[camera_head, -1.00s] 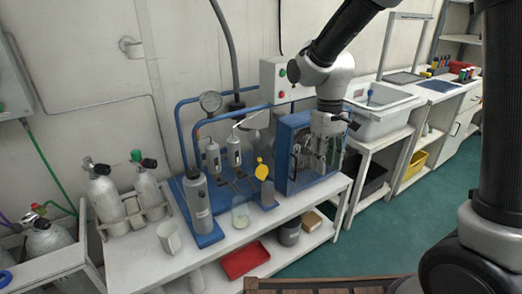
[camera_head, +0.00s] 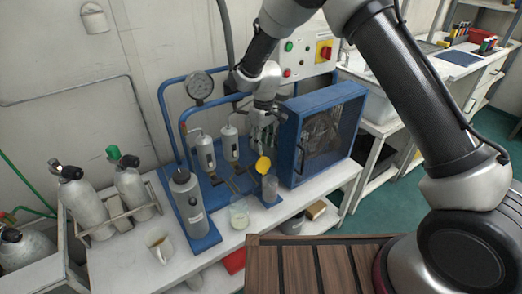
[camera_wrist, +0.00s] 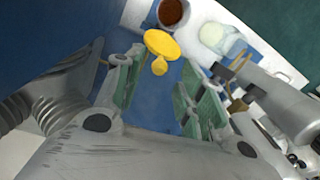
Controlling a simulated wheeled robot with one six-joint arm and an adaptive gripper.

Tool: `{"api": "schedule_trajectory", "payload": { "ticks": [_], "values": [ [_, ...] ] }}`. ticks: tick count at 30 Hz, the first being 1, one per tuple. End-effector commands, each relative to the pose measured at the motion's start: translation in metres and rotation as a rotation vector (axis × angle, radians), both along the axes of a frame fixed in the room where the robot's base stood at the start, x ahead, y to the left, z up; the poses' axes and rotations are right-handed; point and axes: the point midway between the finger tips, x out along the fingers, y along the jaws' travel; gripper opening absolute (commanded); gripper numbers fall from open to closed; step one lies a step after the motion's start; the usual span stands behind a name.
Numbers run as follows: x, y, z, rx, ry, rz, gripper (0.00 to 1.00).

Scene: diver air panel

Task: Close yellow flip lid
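The yellow flip lid (camera_head: 263,165) stands raised at the top of a grey cylinder (camera_head: 270,190) on the blue base of the panel. In the wrist view the yellow lid (camera_wrist: 162,43) shows beside the cylinder's open mouth, with brown contents inside (camera_wrist: 172,12). My gripper (camera_head: 262,130) is just above and behind the lid. In the wrist view my gripper (camera_wrist: 162,80) has its green-padded fingers spread apart with nothing between them. The lid is beyond the fingertips; I cannot tell whether anything touches it.
A blue-framed cabinet (camera_head: 321,130) stands close to the right of my gripper. Grey filter cylinders (camera_head: 205,150) and a gauge (camera_head: 199,87) are to the left.

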Motion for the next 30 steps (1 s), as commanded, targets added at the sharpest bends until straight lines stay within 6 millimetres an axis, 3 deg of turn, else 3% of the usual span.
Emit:
{"api": "schedule_trajectory", "payload": {
  "ticks": [3,9,18,25,30],
  "values": [
    [-0.001,0.001,-0.021,-0.001,0.001,0.000,0.39],
    [-0.002,0.002,-0.042,-0.001,0.001,-0.001,0.39],
    [-0.002,0.002,-0.045,0.000,0.000,-0.001,0.39],
    [-0.002,0.002,-0.045,0.000,0.000,-0.001,0.00],
    [-0.003,0.002,-0.045,0.000,0.001,-0.002,0.00]
  ]
}}
